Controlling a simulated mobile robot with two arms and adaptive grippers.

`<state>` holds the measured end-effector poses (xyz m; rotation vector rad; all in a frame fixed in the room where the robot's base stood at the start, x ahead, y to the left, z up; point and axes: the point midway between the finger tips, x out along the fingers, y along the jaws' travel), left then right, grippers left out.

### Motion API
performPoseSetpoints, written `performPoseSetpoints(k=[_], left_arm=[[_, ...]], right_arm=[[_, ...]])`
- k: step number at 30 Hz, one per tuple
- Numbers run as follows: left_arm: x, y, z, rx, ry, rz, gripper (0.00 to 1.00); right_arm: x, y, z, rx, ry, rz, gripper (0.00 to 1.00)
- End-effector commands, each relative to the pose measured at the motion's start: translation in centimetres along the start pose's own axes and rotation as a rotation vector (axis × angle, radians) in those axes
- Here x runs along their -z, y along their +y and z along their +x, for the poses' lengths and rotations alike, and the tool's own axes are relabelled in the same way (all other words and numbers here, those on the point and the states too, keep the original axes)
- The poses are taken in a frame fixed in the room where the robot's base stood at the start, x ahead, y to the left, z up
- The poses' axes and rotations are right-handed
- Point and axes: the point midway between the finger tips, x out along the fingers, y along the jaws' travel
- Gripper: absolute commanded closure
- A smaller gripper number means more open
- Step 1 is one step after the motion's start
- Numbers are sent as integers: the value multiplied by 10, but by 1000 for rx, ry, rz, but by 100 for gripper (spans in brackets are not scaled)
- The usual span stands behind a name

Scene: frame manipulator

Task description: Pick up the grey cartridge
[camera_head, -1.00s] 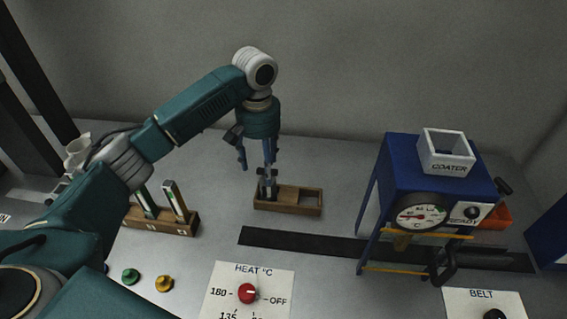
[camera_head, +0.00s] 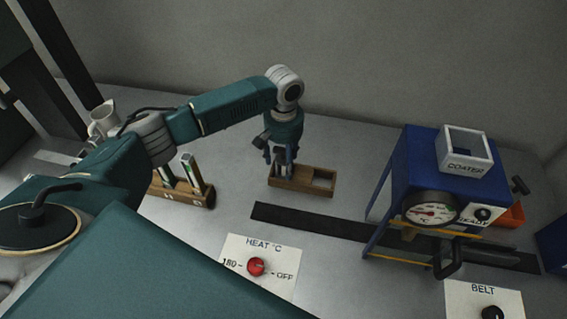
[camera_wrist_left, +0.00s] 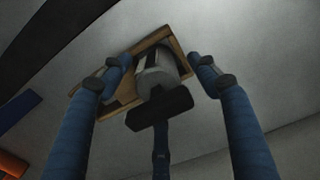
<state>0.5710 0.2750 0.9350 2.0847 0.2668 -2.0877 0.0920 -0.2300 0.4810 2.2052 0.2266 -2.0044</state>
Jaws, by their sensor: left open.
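The grey cartridge (camera_wrist_left: 153,76) shows in the left wrist view as a short grey cylinder with a dark bar-shaped top (camera_wrist_left: 160,108). It stands in one side of a shallow wooden tray (camera_wrist_left: 98,92). In the head view the wooden tray (camera_head: 288,185) is near the middle, and my gripper largely hides the cartridge there. My left gripper (camera_head: 280,163) is open and low over the tray's left half. In the left wrist view its blue fingers (camera_wrist_left: 160,72) lie on either side of the cartridge with gaps. My right gripper is not in view.
A wooden rack (camera_head: 190,193) with upright strips stands left of the tray. The blue coater (camera_head: 415,175) stands at right. A black strip (camera_head: 310,222) and the red heat knob (camera_head: 256,267) lie in front. The tray's right compartment looks empty.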

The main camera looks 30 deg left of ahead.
Motion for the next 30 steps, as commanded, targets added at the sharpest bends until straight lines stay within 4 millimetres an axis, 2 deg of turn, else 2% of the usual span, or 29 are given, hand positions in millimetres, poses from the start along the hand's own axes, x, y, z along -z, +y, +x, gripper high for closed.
performPoseSetpoints(k=[4, 10, 19, 30], left_arm=[[0, 0, 10, 1, 0, 1, 39], [0, 0, 10, 0, 1, 1, 39], [0, 0, 10, 0, 1, 1, 98], [1, 0, 5, -2, 4, 1, 98]], right_arm=[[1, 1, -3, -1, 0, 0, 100], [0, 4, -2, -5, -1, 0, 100], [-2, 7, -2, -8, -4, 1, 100], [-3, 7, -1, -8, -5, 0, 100]])
